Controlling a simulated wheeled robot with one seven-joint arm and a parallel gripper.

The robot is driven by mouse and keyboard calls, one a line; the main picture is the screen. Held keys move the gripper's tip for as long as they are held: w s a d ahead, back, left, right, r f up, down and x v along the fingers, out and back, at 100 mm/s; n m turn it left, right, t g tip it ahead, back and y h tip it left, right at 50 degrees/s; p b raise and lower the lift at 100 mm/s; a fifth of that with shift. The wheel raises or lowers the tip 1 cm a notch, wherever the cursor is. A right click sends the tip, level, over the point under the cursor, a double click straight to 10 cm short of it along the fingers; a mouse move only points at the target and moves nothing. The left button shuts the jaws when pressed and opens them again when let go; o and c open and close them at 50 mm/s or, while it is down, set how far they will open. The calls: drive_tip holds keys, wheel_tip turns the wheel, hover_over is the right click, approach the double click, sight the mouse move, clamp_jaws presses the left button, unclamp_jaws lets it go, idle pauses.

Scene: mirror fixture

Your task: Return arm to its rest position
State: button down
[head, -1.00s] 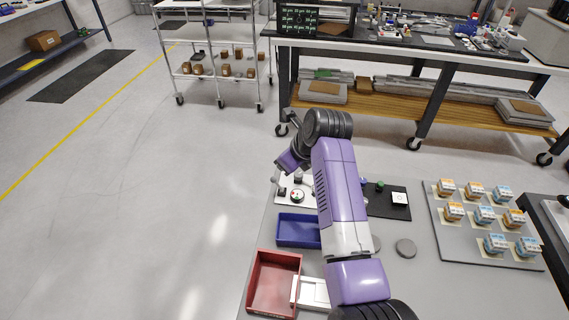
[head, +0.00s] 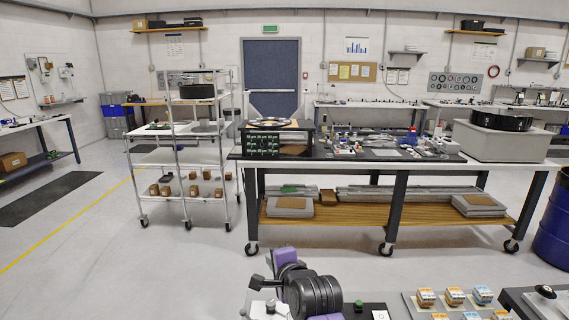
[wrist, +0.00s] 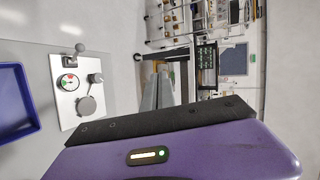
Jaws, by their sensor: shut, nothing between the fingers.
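My arm shows at the bottom of the head view, with its black joint (head: 315,294) and a purple link (head: 285,257) beside it. The rest of the arm is cut off below the frame.
A white fixture plate (wrist: 68,107) with a gauge, knobs and a ball-ended lever lies left in the wrist view, beside a blue tray (wrist: 12,128). A workbench (head: 350,158) and wire cart (head: 183,150) stand behind. A board of several blocks (head: 412,302) is at lower right.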

drive_tip(key=s+d+f+n+t+h, duration=0.1)
drive_tip(key=s+d+f+n+t, duration=0.15)
drive_tip(key=s+d, duration=0.25)
drive_tip(key=s+d+f+n+t, duration=0.1)
drive_tip(key=s+d+f+n, duration=0.2)
drive_tip(key=s+d+n, duration=0.15)
drive_tip(key=s+d+f+n+h+b, duration=0.1)
drive_tip(key=s+d, duration=0.3)
drive_tip(key=s, duration=1.2)
drive_tip(key=s+d+f+n+h+b, duration=0.1)
drive_tip(key=s+d, duration=0.4)
drive_tip(key=s, duration=1.1)
drive_tip(key=s+d+f+n+h+b, duration=0.1)
drive_tip(key=s+d+n+h+b, duration=0.1)
drive_tip(key=s, duration=1.4)
drive_tip(key=d+n+g+b, duration=0.1)
drive_tip(key=d+n, duration=0.1)
drive_tip(key=shift+d+f+n, duration=0.35)
drive_tip(key=shift+n, duration=0.05)
